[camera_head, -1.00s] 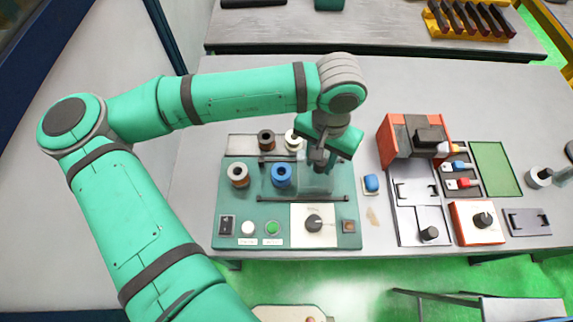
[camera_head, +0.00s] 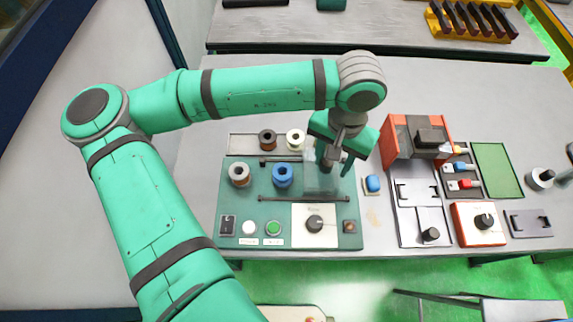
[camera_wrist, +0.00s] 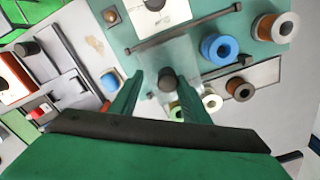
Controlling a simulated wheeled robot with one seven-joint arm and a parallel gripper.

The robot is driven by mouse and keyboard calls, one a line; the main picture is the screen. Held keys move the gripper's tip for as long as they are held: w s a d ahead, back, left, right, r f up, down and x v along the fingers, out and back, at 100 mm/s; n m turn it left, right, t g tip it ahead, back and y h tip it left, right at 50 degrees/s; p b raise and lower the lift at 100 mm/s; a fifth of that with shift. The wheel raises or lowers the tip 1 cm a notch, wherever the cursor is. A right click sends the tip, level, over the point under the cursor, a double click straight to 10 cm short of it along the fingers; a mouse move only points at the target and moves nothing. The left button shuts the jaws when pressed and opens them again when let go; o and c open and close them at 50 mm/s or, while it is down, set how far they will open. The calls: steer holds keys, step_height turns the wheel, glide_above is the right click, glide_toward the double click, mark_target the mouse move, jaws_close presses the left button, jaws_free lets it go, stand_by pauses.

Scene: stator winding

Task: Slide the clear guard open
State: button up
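The clear guard (camera_head: 318,182) is a see-through panel at the right part of two dark rails on the green station. The blue spool (camera_head: 284,175) stands left of it, uncovered. A dark round knob (camera_wrist: 167,80) sits on the guard. My gripper (camera_head: 337,163) is over the guard at the knob. The far edge of the guard is partly hidden by my gripper.
The front rail (camera_head: 305,198) runs in front of the guard. A dial (camera_head: 314,223) and buttons line the station's front. Several brown and white spools stand at the left and back.

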steer(key=shift+w+r, duration=0.15)
steer(key=shift+r, duration=0.55)
steer(key=shift+d+r, duration=0.1)
steer(key=shift+r, duration=1.1)
steer(key=shift+a+r, duration=0.2)
steer(key=shift+r, duration=0.55)
steer(key=shift+d, duration=0.1)
